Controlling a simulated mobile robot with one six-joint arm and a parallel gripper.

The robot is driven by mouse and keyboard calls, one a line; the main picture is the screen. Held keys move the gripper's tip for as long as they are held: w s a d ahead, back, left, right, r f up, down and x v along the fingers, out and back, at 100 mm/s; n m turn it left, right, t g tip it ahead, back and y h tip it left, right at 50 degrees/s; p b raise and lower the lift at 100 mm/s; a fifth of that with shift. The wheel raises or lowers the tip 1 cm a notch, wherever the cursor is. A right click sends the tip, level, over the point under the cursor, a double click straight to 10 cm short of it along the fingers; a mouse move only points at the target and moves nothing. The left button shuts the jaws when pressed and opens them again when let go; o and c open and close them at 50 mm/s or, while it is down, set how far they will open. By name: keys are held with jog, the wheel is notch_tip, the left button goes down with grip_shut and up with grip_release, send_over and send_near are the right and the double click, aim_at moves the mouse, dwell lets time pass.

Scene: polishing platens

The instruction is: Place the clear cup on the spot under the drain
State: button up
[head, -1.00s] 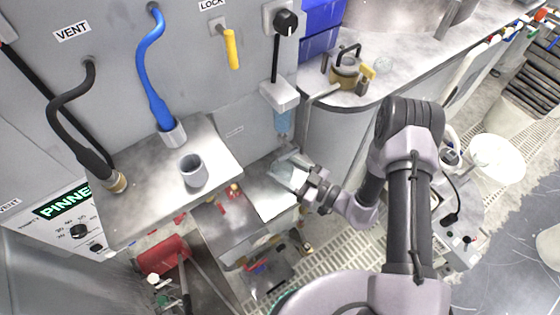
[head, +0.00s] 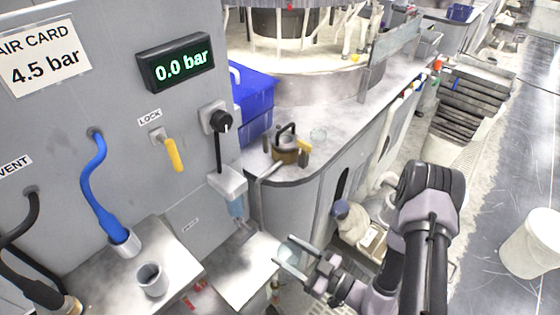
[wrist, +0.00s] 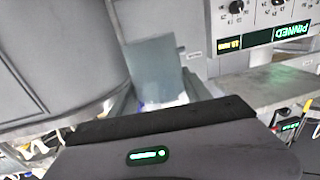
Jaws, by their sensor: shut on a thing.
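The clear cup (head: 289,256) is in the jaws of my gripper (head: 296,262), low in the head view. My gripper is shut on it. A filter unit with a bluish clear bowl (head: 237,206) hangs on the grey wall panel, its drain at the lower end. Below it a pale metal plate (head: 243,272) sticks out; any marked spot on it is not clear to me. The cup appears right of this plate and lower than the drain; I cannot tell its height. In the wrist view the dark gripper body fills the bottom and the fingertips are hidden.
A grey cup (head: 151,279) stands on the left metal shelf (head: 130,258). A blue hose (head: 97,190) and yellow lever (head: 174,154) are on the panel. The rounded bench (head: 300,175) with a brass-coloured fitting (head: 288,150) lies close to the right of the drain.

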jog(key=w+d+r+m+t+h, duration=0.5)
jog(key=w+d+r, duration=0.3)
jog(key=d+r, duration=0.2)
jog(key=shift+d+h+b, duration=0.3)
jog(key=shift+d+h, duration=0.4)
jog(key=shift+d, duration=0.4)
